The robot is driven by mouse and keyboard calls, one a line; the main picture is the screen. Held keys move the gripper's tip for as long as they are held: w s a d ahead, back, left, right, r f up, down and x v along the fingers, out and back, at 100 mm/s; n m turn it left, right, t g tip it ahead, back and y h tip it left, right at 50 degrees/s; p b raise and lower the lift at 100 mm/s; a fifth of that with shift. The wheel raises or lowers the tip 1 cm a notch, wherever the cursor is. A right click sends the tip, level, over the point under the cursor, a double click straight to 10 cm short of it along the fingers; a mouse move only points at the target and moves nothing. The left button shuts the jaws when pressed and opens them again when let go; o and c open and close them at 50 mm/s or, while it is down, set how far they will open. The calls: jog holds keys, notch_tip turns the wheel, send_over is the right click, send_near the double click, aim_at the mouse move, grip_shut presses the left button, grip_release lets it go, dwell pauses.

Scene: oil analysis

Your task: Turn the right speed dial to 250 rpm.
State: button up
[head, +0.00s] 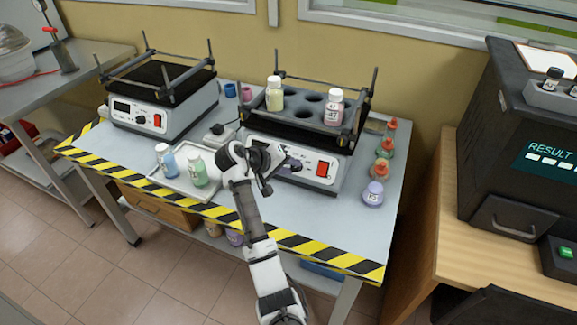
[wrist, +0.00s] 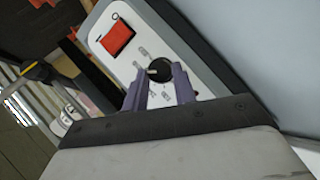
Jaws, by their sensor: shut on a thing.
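The right shaker (head: 340,176) has a white front panel with a red switch (head: 322,169), which also shows in the wrist view (wrist: 117,38). Its black speed dial (wrist: 159,69) shows in the wrist view, with small printed marks around it that are too blurred to read. My gripper (wrist: 160,78) has its two purple fingers on either side of the dial, shut on it. In the head view my gripper (head: 291,164) is at the panel, left of the red switch, and hides the dial and the display area.
The left shaker (head: 160,107) has its own display, knob and red switch. A tray (head: 182,182) with bottles lies left of my arm. Bottles stand on the right shaker's rack, and several capped flasks (head: 373,193) line the table's right side. A striped edge (head: 210,212) borders the table.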

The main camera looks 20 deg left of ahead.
jog(key=shift+w+d+r+m+g+y, duration=0.15)
jog(key=shift+m+g+y, duration=0.2)
jog(key=shift+m, duration=0.55)
jog(key=o, duration=1)
jog(key=v, duration=1.3)
jog(key=shift+s+r, duration=0.3)
jog(key=shift+r, duration=0.05)
